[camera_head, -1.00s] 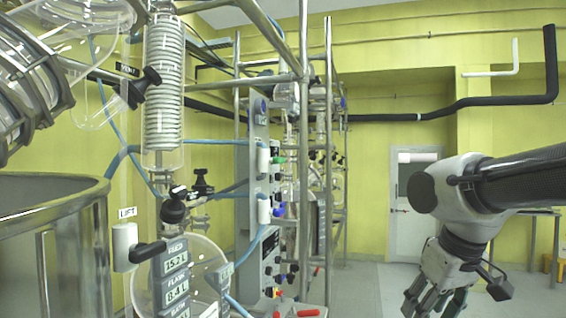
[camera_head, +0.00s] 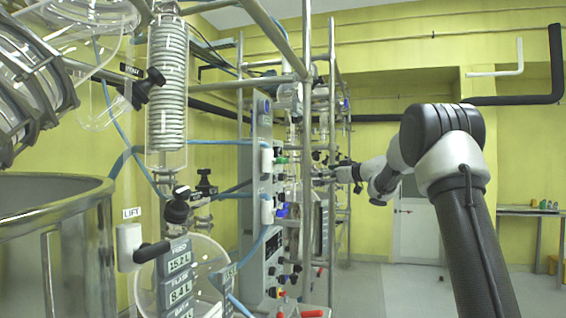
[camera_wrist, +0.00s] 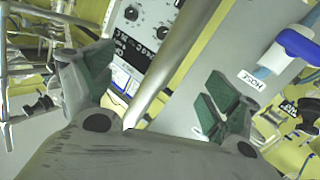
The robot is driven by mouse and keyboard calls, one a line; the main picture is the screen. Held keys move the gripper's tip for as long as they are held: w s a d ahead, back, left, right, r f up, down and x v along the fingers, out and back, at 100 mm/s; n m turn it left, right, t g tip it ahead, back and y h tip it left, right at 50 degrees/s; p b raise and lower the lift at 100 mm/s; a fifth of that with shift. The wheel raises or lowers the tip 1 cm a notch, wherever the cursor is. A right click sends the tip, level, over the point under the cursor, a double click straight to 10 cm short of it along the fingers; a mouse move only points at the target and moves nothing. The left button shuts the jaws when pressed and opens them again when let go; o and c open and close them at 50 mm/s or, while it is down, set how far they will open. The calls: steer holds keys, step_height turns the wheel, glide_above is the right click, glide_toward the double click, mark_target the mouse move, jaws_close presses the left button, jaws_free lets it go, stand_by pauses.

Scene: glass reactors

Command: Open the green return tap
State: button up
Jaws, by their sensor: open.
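The green tap handle (camera_head: 281,160) sticks out from a white fitting on the side of the tall grey panel (camera_head: 262,125) in the head view. A blue tap handle (camera_head: 281,211) sits below it. My gripper (camera_head: 326,174) is to the right of the green handle, apart from it in the picture, by the metal frame. In the wrist view my gripper (camera_wrist: 152,90) is open, its two fingers wide apart with no tap between them. The blue handle (camera_wrist: 300,46) shows at the top right there, outside the fingers. The green handle cannot be made out in the wrist view.
A metal frame post (camera_head: 332,150) stands by my gripper. A bare metal tube (camera_wrist: 170,65) crosses between the fingers in the wrist view. A steel vessel (camera_head: 60,245) and glassware fill the left. The floor before the door (camera_head: 417,225) looks clear.

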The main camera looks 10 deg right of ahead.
steer(key=s+a+r+n+g+y, duration=0.2)
steer(key=s+a+r+n+y, duration=0.1)
steer(key=a+r+y, duration=0.15)
steer(key=g+y, duration=0.3)
steer(key=g, duration=0.1)
glide_toward(286, 160)
steer(key=x, duration=0.4)
steer(key=shift+n, duration=0.3)
steer(key=x, duration=0.7)
steer(key=shift+w, duration=0.25)
steer(key=c, duration=1)
